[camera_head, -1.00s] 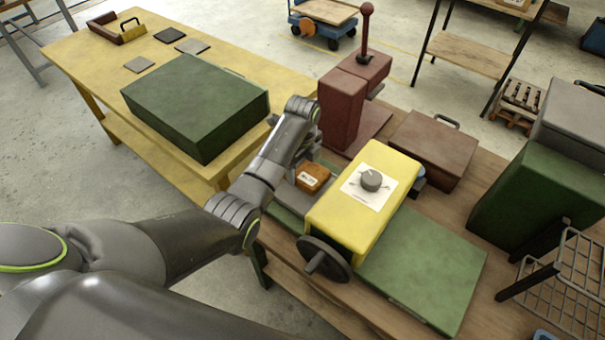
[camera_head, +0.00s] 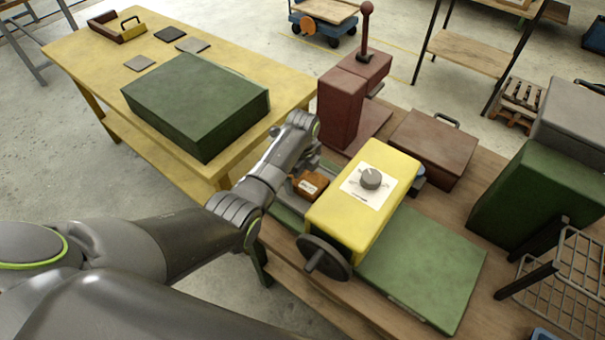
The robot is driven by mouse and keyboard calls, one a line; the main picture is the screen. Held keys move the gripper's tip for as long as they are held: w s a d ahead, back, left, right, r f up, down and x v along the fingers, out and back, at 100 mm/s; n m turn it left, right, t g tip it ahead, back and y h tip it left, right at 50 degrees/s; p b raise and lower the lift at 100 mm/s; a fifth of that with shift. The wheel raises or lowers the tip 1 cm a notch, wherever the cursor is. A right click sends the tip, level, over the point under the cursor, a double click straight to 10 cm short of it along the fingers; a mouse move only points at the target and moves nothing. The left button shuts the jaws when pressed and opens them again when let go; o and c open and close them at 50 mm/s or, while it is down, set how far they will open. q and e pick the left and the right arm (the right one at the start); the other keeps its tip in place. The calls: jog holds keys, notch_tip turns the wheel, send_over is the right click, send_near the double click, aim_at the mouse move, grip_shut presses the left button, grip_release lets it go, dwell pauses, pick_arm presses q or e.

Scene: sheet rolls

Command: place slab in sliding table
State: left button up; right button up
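The yellow machine housing (camera_head: 372,222) with a dial on top and a dark handwheel (camera_head: 324,257) stands on the wooden bench, over a flat green plate (camera_head: 425,265). I cannot tell which part is the sliding table. A small orange-brown block (camera_head: 309,185) with a white label is against the housing's left side. My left gripper (camera_head: 308,160) is just behind this block; its fingers are largely hidden, so whether it holds the block is unclear. Thin grey slabs (camera_head: 140,62) lie on the yellow table's far end. My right gripper is not in view.
The yellow table (camera_head: 250,72) carries a large green box (camera_head: 196,104) and an open tray (camera_head: 118,27). A dark red lever press (camera_head: 345,105) and red case (camera_head: 433,148) stand behind the housing. A green cabinet (camera_head: 540,195) and wire rack (camera_head: 575,275) are at right.

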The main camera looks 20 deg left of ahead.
aim_at(302, 177)
pick_arm(q)
jog(key=shift+r, duration=0.1)
jog(key=shift+w+r, duration=0.1)
jog(key=shift+r, duration=0.45)
notch_tip(302, 177, up, 11)
jog(key=b, duration=0.1)
jog(key=shift+f, duration=0.1)
dwell(0.3)
